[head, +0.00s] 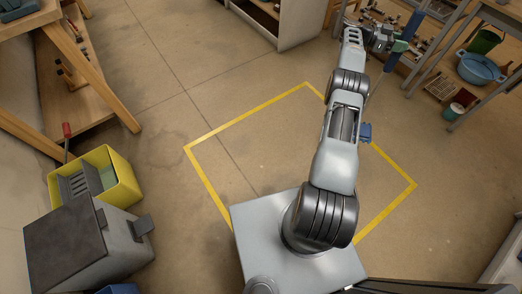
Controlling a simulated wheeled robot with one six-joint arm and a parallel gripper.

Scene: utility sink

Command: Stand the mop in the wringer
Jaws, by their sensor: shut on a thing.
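The mop (366,132) has a blue head, seen just right of my arm near the floor inside the yellow outline. Its thin handle rises up and right, with a blue upper part. My gripper (397,46) is at the upper right of the head view, shut on the mop handle; the mop is tilted in the picture. Part of the mop is hidden behind my arm. The wringer (78,187) is grey and sits in a yellow bucket (122,190) on the floor at the left, well apart from the mop. A red-tipped lever (67,130) stands up by the bucket.
A grey box with a dark top (80,240) stands directly in front of the bucket. A wooden bench (105,80) is behind it. Shelving at the upper right, near my gripper, holds a blue basin (480,68) and a green bucket (484,40). The middle floor is clear.

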